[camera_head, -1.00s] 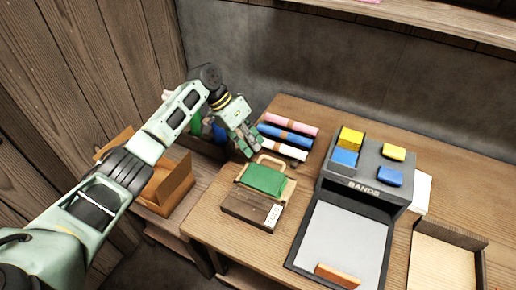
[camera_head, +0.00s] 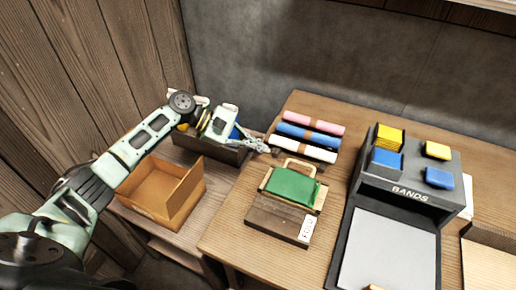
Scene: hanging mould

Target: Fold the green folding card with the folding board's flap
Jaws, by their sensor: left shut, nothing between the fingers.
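The green folding card (camera_head: 291,186) lies on the folding board (camera_head: 277,219), a wooden block with a white label at its front right. A light wooden loop handle (camera_head: 298,167) stands at the far edge of the board, behind the card. Whether the card is folded is hard to tell. My left gripper (camera_head: 264,147) is shut and empty, above and behind the board to the left, near the left ends of the rolls and apart from the card. My right gripper is not in view.
Pink, blue and white rolls (camera_head: 310,131) lie behind the board. A grey BANDS holder (camera_head: 409,190) with yellow and blue blocks stands right, with a grey pad (camera_head: 388,250) before it. An open cardboard box (camera_head: 163,190) and a dark bin (camera_head: 213,146) stand left.

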